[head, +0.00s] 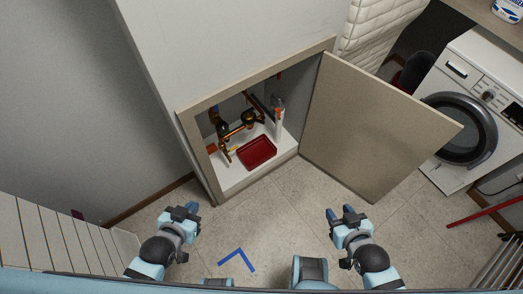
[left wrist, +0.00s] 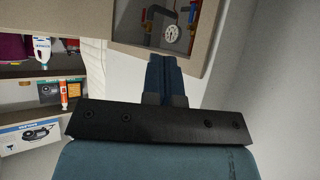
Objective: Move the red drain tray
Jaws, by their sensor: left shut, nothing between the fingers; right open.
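The red drain tray (head: 257,152) is a shallow rectangular tray. It lies on the white floor of an open wall cabinet (head: 232,187), below copper pipes, in the head view. My left gripper (head: 187,209) is in front of the cabinet to the left, shut and empty, well apart from the tray. In the left wrist view its closed blue fingers (left wrist: 164,75) point toward the cabinet opening; the tray cannot be made out there. My right gripper (head: 343,211) is open and empty, in front of the cabinet door to the right.
The cabinet door (head: 372,125) stands open to the right. Copper pipes (head: 237,130) and a white bottle (head: 279,120) are close around the tray. A washing machine (head: 470,115) stands at the right. The tiled floor (head: 270,215) between my grippers is clear apart from a blue mark (head: 237,258).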

